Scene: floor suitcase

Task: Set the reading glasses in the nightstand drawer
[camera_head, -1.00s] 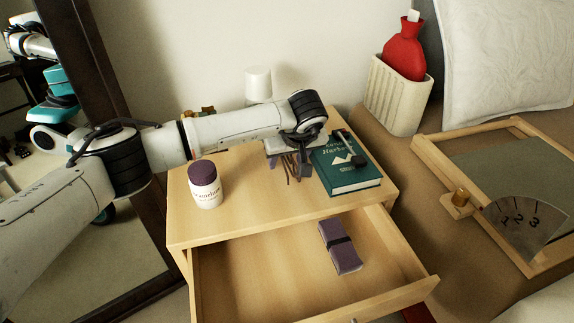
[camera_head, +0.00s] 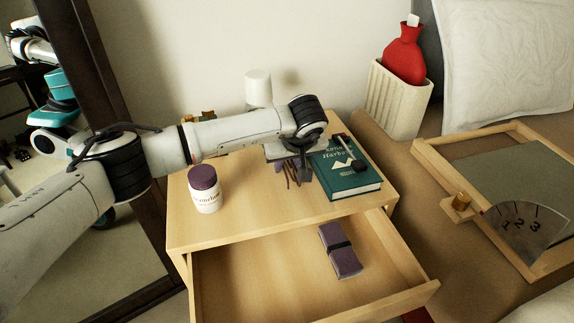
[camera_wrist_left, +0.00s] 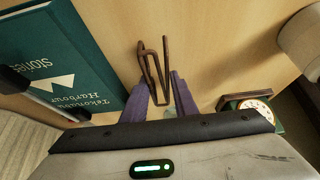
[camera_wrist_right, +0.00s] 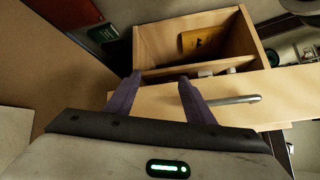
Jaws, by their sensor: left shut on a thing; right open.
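The reading glasses are a thin brown frame (camera_wrist_left: 153,75). In the left wrist view they stand up between the purple fingers of my left gripper (camera_wrist_left: 166,92), which is shut on them. In the head view, my left gripper (camera_head: 298,172) is over the nightstand top, left of the green book, with the glasses (camera_head: 290,180) partly hidden by it. The nightstand drawer (camera_head: 270,280) is pulled out below. A purple case with a dark band (camera_head: 341,250) lies in its right part. My right gripper (camera_wrist_right: 157,85) is open and empty, near the drawer's handle side; it is not visible in the head view.
A green book (camera_head: 345,176) lies on the nightstand top (camera_head: 250,215), with a dark object on it. A white jar with a purple lid (camera_head: 204,190) stands at the left. A small clock (camera_wrist_left: 252,108) and a white cylinder (camera_head: 258,88) are behind. The drawer's left part is clear.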

